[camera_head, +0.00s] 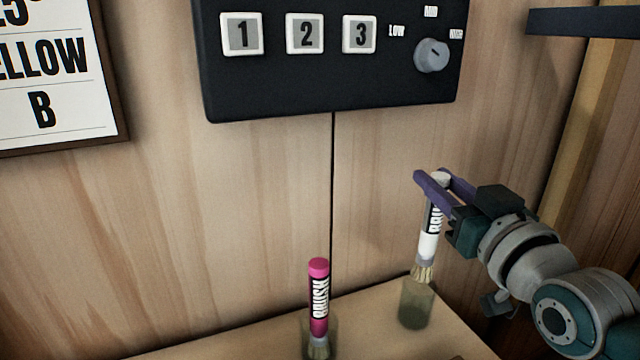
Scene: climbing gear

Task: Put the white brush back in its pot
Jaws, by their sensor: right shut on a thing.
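My right gripper (435,184) comes in from the right and is shut on the upper end of the white brush (429,243). The brush has a dark label and hangs nearly upright, bristles down. Its bristle tips are at the mouth of a see-through greenish pot (416,308); I cannot tell whether they are just inside or just above it. A pink brush (319,290) stands upright in another see-through pot (307,341) to the left. My left gripper is not in view.
Both pots stand on a light wooden surface (380,325) against a wood-panelled wall. A black panel (330,95) with numbered buttons and a knob hangs above. A framed sign (112,100) is at upper left. A dark shelf (585,22) juts in at upper right.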

